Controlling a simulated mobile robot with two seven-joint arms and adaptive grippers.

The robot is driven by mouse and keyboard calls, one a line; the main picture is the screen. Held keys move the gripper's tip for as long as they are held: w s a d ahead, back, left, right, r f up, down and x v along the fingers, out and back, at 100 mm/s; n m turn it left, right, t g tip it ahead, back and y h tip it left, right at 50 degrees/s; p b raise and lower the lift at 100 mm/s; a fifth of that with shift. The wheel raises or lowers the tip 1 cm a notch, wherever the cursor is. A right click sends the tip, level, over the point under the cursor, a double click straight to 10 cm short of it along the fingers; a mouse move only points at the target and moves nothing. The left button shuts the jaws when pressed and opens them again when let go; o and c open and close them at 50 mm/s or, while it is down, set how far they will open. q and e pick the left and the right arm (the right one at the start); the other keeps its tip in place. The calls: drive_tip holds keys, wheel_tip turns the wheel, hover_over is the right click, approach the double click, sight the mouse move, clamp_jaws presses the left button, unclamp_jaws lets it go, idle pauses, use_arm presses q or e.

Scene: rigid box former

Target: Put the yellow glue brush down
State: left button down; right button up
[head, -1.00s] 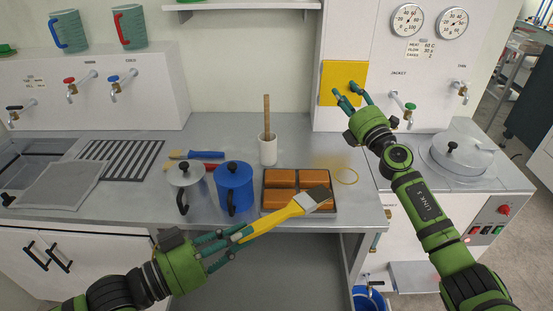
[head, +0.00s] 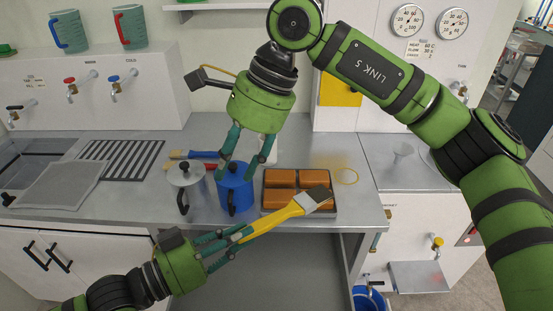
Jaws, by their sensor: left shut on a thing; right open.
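My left gripper (head: 236,238) is shut on the yellow handle of the glue brush (head: 284,213). The brush points up and right, with its metal ferrule and dark bristles in front of the tray of orange-brown blocks (head: 279,179). Whether the bristles touch the tray, I cannot tell. My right gripper (head: 236,172) is open and points down, with its fingers in front of or over the blue lidded pot (head: 234,198).
A grey lidded pot (head: 186,190) stands left of the blue pot. A red brush and a blue brush (head: 205,154) lie behind them. A striped rack (head: 120,160) and a mesh screen (head: 62,184) are at the left. Bare counter (head: 352,205) lies right of the tray.

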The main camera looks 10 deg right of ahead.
sight(277, 218)
drive_tip(key=s+d+n+h, duration=0.2)
drive_tip(key=d+h, duration=0.3)
drive_tip(key=d, duration=0.1)
drive_tip(key=shift+t, duration=0.3)
wheel_tip(277, 218, down, 12)
drive_tip(key=shift+d+r, duration=0.1)
drive_tip(key=shift+r, duration=0.15)
drive_tip(key=shift+c, duration=0.4)
drive_tip(key=c, duration=0.8)
use_arm(q)
drive_tip(key=c, duration=1.1)
unclamp_jaws()
use_arm(e)
drive_tip(key=shift+o, duration=0.2)
